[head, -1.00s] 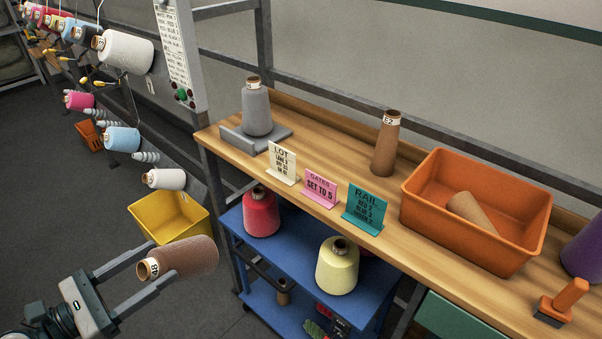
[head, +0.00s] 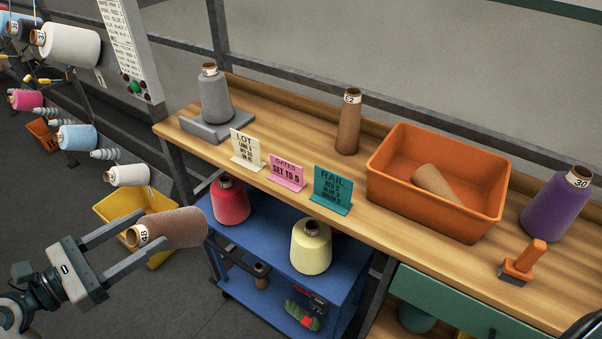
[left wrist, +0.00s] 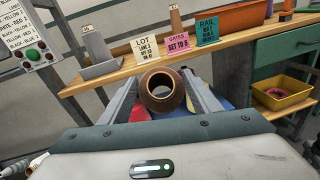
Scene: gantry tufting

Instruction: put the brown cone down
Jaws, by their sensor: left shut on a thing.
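The brown cone (head: 175,228) is a yarn cone with a tube marked 48 at its end. My left gripper (head: 158,232) is shut on it and holds it lying on its side in the air, left of the wooden bench and in front of the yellow bin. In the left wrist view the cone (left wrist: 162,92) shows end-on between the two fingers, its open tube facing the camera. My right gripper is not in view.
The wooden bench (head: 281,127) carries a grey cone (head: 215,98), a bare tube (head: 348,125), three signs, an orange crate (head: 390,190) and a purple cone (head: 556,206). A blue cart (head: 268,247) with red and yellow cones stands below. A yellow bin (head: 112,207) is behind the held cone.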

